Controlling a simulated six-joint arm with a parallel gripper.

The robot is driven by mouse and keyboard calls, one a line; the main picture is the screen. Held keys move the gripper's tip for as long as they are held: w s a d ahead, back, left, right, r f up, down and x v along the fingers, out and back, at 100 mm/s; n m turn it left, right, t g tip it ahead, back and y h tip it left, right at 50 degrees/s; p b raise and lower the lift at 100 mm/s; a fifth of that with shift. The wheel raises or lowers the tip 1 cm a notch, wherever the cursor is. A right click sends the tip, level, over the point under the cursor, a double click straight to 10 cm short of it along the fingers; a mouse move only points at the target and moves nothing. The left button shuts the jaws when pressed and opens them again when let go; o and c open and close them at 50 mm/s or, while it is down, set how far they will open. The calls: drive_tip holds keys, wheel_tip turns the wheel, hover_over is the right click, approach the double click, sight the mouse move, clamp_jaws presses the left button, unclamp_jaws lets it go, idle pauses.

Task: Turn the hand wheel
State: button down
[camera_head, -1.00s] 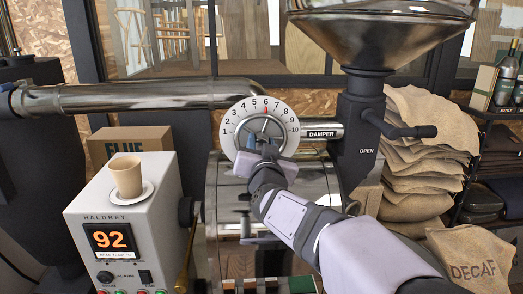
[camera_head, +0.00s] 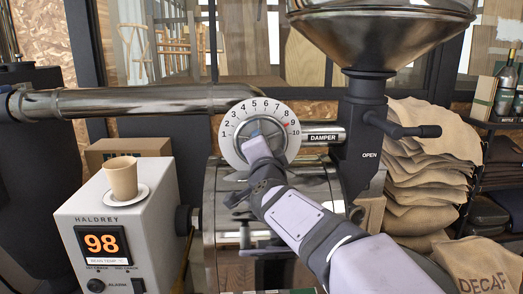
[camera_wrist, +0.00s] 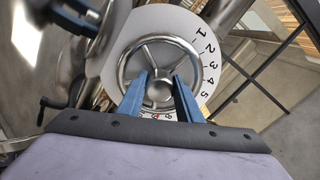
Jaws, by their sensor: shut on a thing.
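The hand wheel (camera_head: 276,130) is a metal ring with spokes and a central hub, set in front of a white numbered dial (camera_head: 230,125) marked DAMPER. A red mark shows at the dial near 8 to 9. My gripper (camera_head: 256,143) is at the wheel and hides its lower left part in the head view. In the wrist view, the wheel (camera_wrist: 166,48) fills the middle, and the two blue fingers of my gripper (camera_wrist: 161,92) stand on either side of the hub, shut on the wheel. The exact contact is hard to see.
A grey control box (camera_head: 135,225) reading 98 stands at left, with a paper cup (camera_head: 122,180) on a saucer on top. A hopper (camera_head: 385,30) with a black lever (camera_head: 415,131) is right of the wheel. Sacks (camera_head: 425,165) are stacked beyond it.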

drive_tip(key=shift+m, duration=0.5)
drive_tip(key=c, duration=1.3)
unclamp_jaws()
drive_tip(key=shift+s, duration=0.1)
drive_tip(key=s+b, duration=0.1)
drive_tip(key=s, duration=0.6)
drive_tip(key=shift+s, duration=0.1)
